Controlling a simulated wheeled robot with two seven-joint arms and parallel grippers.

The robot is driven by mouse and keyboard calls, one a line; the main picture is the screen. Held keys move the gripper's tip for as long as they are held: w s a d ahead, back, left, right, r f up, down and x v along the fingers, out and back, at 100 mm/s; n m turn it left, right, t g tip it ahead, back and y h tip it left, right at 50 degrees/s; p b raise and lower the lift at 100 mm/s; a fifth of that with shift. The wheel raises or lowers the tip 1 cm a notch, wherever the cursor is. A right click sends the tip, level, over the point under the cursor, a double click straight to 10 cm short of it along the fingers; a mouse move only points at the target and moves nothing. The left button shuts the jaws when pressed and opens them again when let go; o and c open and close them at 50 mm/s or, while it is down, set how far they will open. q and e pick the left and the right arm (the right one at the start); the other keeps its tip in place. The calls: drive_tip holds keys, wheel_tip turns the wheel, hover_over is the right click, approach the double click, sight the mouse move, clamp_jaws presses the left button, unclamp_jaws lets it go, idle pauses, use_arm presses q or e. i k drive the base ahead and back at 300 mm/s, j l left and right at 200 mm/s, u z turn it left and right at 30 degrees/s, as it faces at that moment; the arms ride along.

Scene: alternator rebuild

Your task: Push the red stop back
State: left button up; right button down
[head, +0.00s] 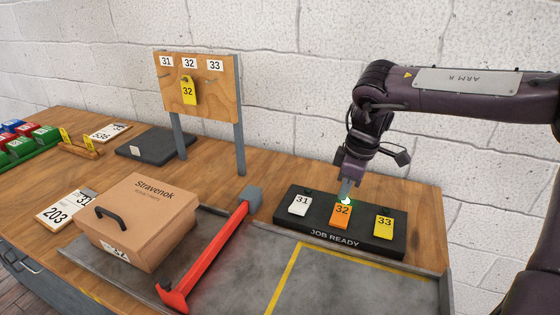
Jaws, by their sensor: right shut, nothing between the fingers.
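The red stop (208,252) is a long red bar across the grey metal tray, just right of the brown box. Its far end meets a grey block (253,198) and its near end has a red foot at the tray's front. My right gripper (345,197) is shut and empty, pointing down at the black JOB READY panel (296,222), above the orange 32 tag (341,216). A bright green-white light shows at its fingertips; whether they touch the panel I cannot tell. It is well to the right of the red stop. My left gripper is not in view.
A brown Stravenok box (137,222) with a black handle sits left of the stop. The grey tray (328,277), with yellow lines, is bare right of the stop. A wooden board (212,90) on posts holds a yellow 32 tag (188,91). Coloured bins (22,146) stand far left.

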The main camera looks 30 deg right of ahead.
sight(174, 299)
drive_tip(key=k+l, duration=0.2)
drive_tip(key=k, duration=0.3)
drive_tip(key=k+l, duration=0.2)
drive_tip(key=k, duration=0.25)
